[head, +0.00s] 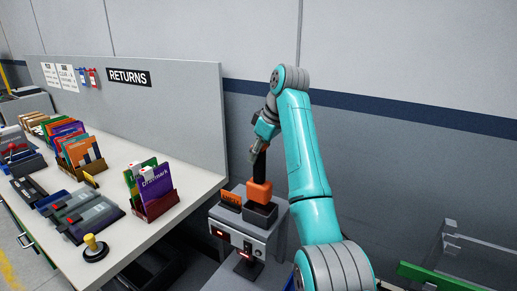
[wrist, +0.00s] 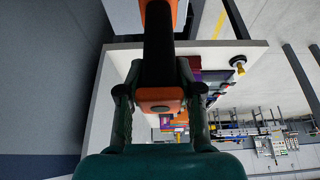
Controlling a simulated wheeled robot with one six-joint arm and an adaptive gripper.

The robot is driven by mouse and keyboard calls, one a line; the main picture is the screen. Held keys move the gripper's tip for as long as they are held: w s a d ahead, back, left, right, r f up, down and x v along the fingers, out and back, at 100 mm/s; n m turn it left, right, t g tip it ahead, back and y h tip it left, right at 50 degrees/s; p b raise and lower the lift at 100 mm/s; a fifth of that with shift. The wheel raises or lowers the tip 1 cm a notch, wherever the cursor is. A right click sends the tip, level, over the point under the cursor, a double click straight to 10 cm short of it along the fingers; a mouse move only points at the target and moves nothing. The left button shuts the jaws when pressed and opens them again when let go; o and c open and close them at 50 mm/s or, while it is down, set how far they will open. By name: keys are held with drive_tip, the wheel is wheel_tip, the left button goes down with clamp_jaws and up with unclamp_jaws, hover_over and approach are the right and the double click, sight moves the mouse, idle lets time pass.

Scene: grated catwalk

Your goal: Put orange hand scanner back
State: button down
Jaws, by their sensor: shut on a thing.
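The orange hand scanner (head: 259,191) has a black handle, and my gripper (head: 259,147) is shut on that handle from above. The scanner is upright, its orange head at the mouth of a dark open-topped holder (head: 261,217) on a grey box-like stand. I cannot tell whether the head rests on the holder's bottom or hangs just above it. In the wrist view the scanner's black handle and orange end (wrist: 160,101) lie between the two fingers of my gripper (wrist: 160,92).
An orange label plate (head: 231,199) stands left of the holder. The white counter (head: 110,235) at left carries several books in bins, dark trays and a yellow-knobbed stamp (head: 95,247). A grey partition with a RETURNS sign (head: 129,77) rises behind. A green-edged rack (head: 440,275) is at lower right.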

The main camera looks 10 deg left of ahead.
sight(258, 174)
drive_tip(key=shift+f, duration=3.5)
drive_tip(key=c, duration=0.7)
unclamp_jaws()
